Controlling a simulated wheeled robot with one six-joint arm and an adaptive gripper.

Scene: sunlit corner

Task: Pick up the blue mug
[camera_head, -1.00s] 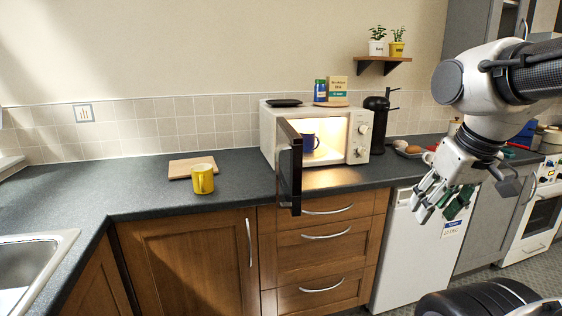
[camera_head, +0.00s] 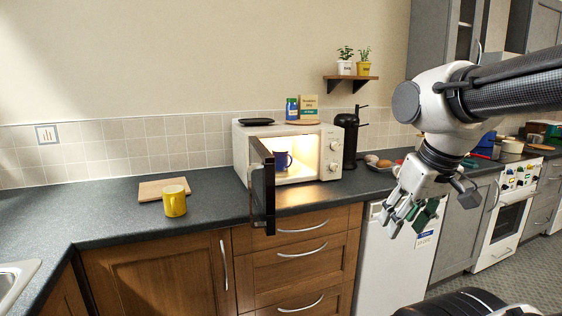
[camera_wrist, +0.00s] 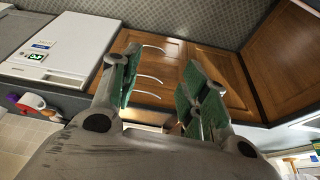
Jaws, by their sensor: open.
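The blue mug (camera_head: 280,160) stands upright inside the lit white microwave (camera_head: 330,152), with its handle to the right. The microwave's dark door (camera_head: 263,190) is swung open toward me and partly covers the left of the opening. My gripper (camera_head: 408,218) is in front of the counter, to the right of and lower than the microwave, pointing down. It is open and empty. The wrist view shows its two green-padded fingers (camera_wrist: 160,92) spread apart, with drawers and cupboard doors beyond. I do not make out the blue mug in the wrist view.
A yellow mug (camera_head: 174,203) stands by a wooden board (camera_head: 160,188) on the counter left of the microwave. A black coffee machine (camera_head: 348,140) stands right of it. A plate and box lie on top. The counter between board and door is clear.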

